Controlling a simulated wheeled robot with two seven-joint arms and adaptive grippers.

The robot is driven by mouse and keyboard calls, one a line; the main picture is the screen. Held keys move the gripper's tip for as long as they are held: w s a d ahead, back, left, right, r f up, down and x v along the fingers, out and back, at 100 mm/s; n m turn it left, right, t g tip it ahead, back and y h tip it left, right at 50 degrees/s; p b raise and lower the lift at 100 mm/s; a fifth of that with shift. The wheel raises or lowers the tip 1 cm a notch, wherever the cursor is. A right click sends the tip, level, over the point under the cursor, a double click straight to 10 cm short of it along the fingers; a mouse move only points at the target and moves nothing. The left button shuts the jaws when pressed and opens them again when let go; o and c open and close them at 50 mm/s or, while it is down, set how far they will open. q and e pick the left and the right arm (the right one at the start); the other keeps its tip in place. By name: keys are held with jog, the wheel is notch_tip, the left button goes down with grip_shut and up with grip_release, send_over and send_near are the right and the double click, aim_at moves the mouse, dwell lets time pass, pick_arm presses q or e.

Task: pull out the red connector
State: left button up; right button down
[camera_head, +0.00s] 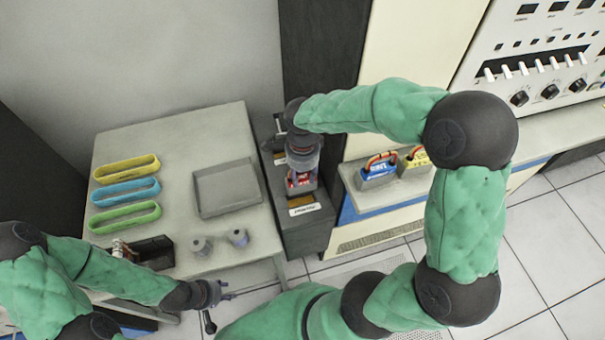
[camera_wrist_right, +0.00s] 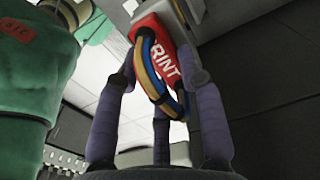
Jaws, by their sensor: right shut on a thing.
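The red connector (camera_head: 300,182) is at the dark grey unit between the table and the cream machine. In the right wrist view the red connector (camera_wrist_right: 152,30) shows white "PRINT" lettering and a loop of blue and yellow cables. My right gripper (camera_head: 303,168) reaches down over it from above. In the right wrist view my right gripper's purple fingers (camera_wrist_right: 160,85) stand around the connector and its cables, shut on it. Whether the connector is seated in its socket cannot be told. My left gripper (camera_head: 222,302) is open and empty near the table's front edge.
Blue (camera_head: 377,172) and yellow (camera_head: 414,160) connectors sit on the ledge to the right. My right arm spans the right side.

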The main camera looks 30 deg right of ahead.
jog(key=shift+r+p, duration=1.95)
jog(key=shift+r, duration=1)
